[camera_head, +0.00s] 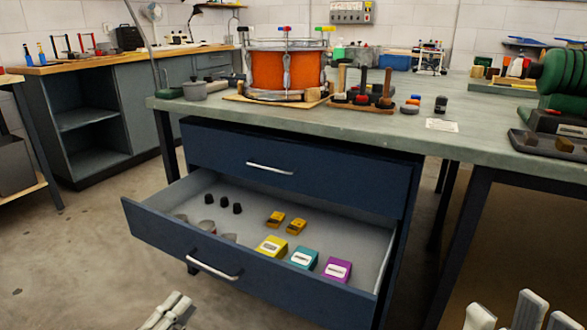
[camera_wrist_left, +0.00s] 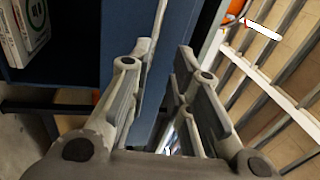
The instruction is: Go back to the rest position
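The lower blue drawer (camera_head: 185,249) of the bench is pulled out, and the upper drawer (camera_head: 250,160) is shut. My left gripper (camera_head: 167,314) is at the bottom edge of the head view, in front of the open drawer and apart from its handle (camera_head: 213,268). In the left wrist view my left gripper (camera_wrist_left: 170,60) shows two separated fingers with nothing held between them. My right gripper (camera_head: 520,312) is at the bottom right of the head view. Its visible fingers stand apart and empty; its base is cut off by the frame.
The drawer holds yellow, teal and purple boxes (camera_head: 337,269), small yellow items and black knobs. An orange drum (camera_head: 282,69) stands on the workbench (camera_head: 300,122), with a green machine (camera_head: 560,85) at right. Concrete floor (camera_head: 70,260) is clear at left.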

